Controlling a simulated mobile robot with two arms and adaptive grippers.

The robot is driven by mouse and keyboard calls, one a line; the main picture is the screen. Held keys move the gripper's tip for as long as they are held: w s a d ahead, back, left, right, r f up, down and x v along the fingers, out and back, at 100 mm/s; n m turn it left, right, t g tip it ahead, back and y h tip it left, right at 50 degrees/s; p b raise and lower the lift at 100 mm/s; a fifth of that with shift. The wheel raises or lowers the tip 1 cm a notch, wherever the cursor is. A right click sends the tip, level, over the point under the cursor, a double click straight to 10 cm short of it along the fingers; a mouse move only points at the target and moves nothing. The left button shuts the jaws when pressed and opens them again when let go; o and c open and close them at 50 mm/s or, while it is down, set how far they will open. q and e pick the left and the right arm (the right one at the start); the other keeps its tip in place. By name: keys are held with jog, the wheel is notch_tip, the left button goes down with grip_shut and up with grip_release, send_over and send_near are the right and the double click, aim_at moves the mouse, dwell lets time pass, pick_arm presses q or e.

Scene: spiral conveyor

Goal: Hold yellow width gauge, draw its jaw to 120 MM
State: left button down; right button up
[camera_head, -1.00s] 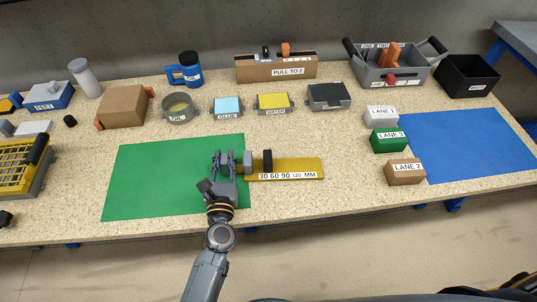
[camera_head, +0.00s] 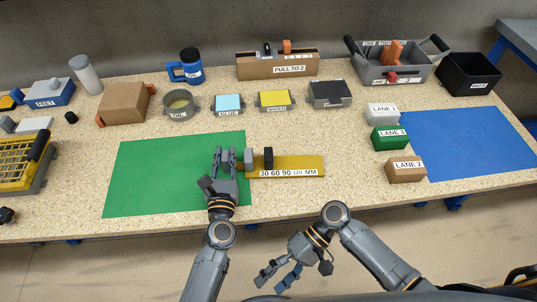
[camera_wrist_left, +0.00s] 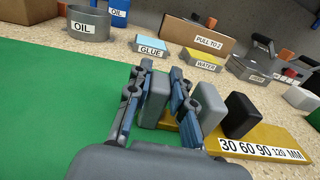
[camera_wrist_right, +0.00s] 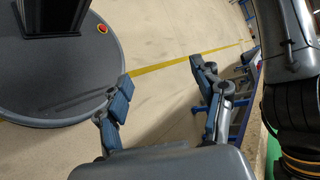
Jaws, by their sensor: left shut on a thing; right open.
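The yellow width gauge (camera_head: 300,164) lies on the table at the right edge of the green mat, its label reading 30 60 90 120 MM. A black upright block (camera_head: 268,157) stands on it near the 30 mark, with a grey block (camera_head: 249,159) to its left. My left gripper (camera_head: 225,157) is shut at the gauge's left end; in the left wrist view a grey upright piece (camera_wrist_left: 154,100) sits between its fingers. The black block also shows there (camera_wrist_left: 240,115). My right gripper (camera_head: 277,277) is open and empty, in front of the table above the floor.
Lane blocks (camera_head: 405,171) stand right of the gauge. Behind it are the glue box (camera_head: 228,105), the water box (camera_head: 274,101) and the pull-to-2 box (camera_head: 278,69). Table around the gauge is clear.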

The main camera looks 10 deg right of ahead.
jog(key=w+d+r+n+t+y, duration=0.15)
jog(key=w+r+n+t, duration=0.55)
jog(key=w+r, duration=1.05)
jog(key=n+h, duration=0.8)
send_near(271, 153)
jog(key=x, duration=1.1)
jog(key=shift+a+f, duration=0.15)
grip_shut()
